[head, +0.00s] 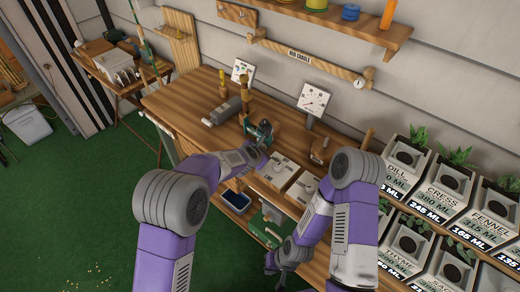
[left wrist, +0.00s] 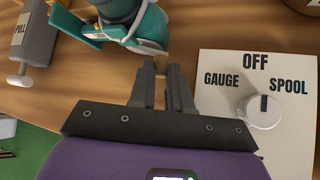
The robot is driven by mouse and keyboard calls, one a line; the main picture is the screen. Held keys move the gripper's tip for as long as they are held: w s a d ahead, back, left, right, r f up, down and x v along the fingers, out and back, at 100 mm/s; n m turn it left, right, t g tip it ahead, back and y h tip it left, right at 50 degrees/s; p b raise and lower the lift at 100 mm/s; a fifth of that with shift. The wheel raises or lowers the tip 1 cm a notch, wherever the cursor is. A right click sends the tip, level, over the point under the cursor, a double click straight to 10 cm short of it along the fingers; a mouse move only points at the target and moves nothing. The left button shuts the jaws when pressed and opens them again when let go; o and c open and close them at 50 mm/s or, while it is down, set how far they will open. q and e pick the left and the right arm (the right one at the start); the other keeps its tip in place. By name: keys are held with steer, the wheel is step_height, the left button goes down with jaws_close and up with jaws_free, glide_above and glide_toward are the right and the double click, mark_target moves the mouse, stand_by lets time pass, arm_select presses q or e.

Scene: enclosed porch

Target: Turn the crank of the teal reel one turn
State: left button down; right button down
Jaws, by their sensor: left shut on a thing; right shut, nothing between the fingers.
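The teal reel (head: 262,130) stands on the wooden workbench, partly hidden behind my left gripper. In the left wrist view, the teal reel (left wrist: 148,28) is cut off by the top edge, just beyond the fingertips. My left gripper (head: 258,148) reaches the reel's near side. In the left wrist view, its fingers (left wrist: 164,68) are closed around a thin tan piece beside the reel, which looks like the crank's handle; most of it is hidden. My right gripper (head: 272,266) hangs low in front of the bench, away from the reel, and looks shut and empty.
A white selector box (left wrist: 255,100) marked OFF, GAUGE and SPOOL sits close to the left gripper's right. Labelled planters (head: 400,165) stand at the right. A wooden bench (head: 180,105) lies clear at its left end.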

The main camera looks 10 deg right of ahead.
arm_select(q)
steer(key=shift+f+t, duration=0.15)
steer(key=shift+t, duration=0.25)
steer(key=c, duration=1.1)
jaws_free()
steer(key=shift+o, duration=0.2)
